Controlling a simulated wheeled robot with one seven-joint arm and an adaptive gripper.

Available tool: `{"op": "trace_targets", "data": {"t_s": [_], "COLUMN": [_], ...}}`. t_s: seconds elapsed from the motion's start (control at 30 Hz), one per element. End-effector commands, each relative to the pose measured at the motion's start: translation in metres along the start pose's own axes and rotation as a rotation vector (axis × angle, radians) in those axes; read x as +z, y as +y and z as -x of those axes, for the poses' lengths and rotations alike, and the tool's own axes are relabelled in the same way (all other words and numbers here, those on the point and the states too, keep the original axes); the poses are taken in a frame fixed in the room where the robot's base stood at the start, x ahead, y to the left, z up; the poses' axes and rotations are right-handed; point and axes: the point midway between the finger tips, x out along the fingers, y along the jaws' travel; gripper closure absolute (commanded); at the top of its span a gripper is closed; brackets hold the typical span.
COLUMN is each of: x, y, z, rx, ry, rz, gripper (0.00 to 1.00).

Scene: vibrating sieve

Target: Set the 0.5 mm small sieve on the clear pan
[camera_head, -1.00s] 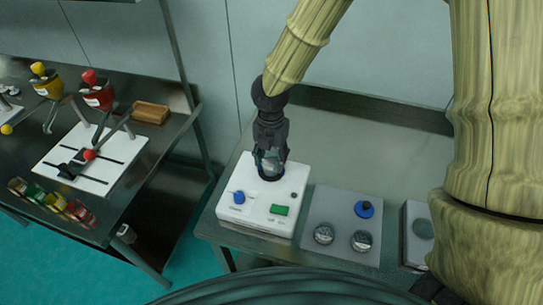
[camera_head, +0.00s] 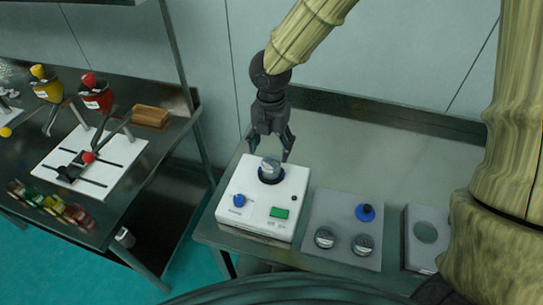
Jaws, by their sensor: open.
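A small clear cylindrical pan (camera_head: 270,166) stands upright in the dark round seat on top of the white shaker (camera_head: 238,188). My gripper (camera_head: 271,153) is open and empty just above and behind the pan, its fingers spread and pointing down. Two small round sieves lie on the grey tray (camera_head: 342,208) to the right of the shaker: a left one (camera_head: 325,237) and a right one (camera_head: 362,245). Their mesh sizes are too small to read, so I cannot tell which is 0.5 mm.
A blue-knobbed piece (camera_head: 366,212) stands at the tray's back right. A grey box with a round top (camera_head: 426,232) is farther right. The bench behind the tray is clear. A separate table at left holds coloured hoppers, a white board (camera_head: 95,162) and a wooden block (camera_head: 150,115).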

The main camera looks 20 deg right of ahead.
Motion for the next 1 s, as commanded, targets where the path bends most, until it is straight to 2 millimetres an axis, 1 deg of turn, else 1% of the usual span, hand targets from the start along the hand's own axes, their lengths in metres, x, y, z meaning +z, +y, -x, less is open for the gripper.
{"op": "trace_targets", "data": {"t_s": [0.03, 0.2, 0.4, 0.6, 1.0], "x": [0.001, 0.0, 0.001, 0.0, -0.001], "y": [0.0, 0.0, 0.0, 0.0, 0.002], "z": [0.008, 0.034, 0.055, 0.063, 0.063], "rx": [0.003, 0.003, 0.0, -0.001, -0.001], "ry": [-0.001, -0.001, -0.001, 0.0, 0.0], "rz": [0.0, 0.0, -0.001, 0.0, 0.004], "gripper": [0.32, 0.32, 0.32, 0.32, 0.32]}}
